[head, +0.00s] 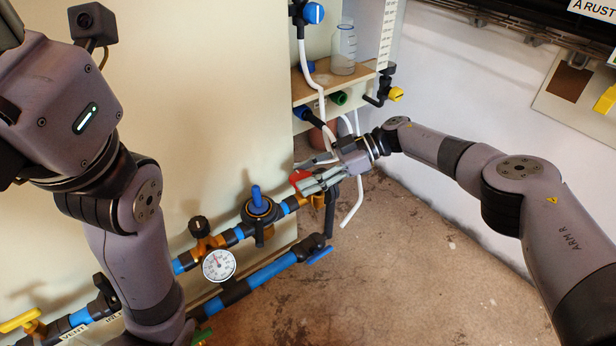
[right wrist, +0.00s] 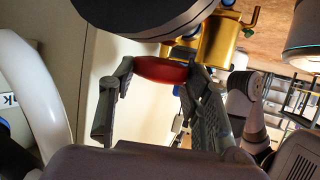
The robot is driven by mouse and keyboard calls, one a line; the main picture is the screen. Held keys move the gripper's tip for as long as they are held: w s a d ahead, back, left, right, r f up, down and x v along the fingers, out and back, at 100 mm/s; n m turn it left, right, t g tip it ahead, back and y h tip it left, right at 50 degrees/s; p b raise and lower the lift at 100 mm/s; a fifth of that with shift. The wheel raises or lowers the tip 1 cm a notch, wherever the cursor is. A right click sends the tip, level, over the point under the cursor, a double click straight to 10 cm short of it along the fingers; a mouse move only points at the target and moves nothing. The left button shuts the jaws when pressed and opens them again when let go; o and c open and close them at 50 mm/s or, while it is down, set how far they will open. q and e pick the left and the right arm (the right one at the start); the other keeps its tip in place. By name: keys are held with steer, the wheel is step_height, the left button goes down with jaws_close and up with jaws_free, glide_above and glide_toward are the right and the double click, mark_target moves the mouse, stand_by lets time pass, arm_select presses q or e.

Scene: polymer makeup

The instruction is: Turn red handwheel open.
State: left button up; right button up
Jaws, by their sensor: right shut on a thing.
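The red handwheel (head: 299,178) is on the pipework along the panel, near the middle of the head view. In the right wrist view its red part (right wrist: 160,69) lies between the two fingers, just in front of a brass valve body (right wrist: 219,42). My right gripper (head: 308,184) is shut on the red handwheel, with a finger on either side of it in the right wrist view (right wrist: 160,80). The fingers and hand cover part of the handwheel in the head view. My left arm crosses the left side of the head view; its gripper is not visible.
A blue-handled valve (head: 257,205) and a pressure gauge (head: 219,265) sit on the blue pipe left of the handwheel. White hoses (head: 355,205) hang close to my right gripper. A shelf (head: 335,82) with a bottle (head: 343,48) is above. The brown floor (head: 400,265) is clear.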

steer(key=o, duration=1.1)
steer(key=shift+a, duration=0.1)
steer(key=shift+v, duration=6.05)
steer(key=shift+o, duration=0.3)
steer(key=shift+s+f, duration=0.1)
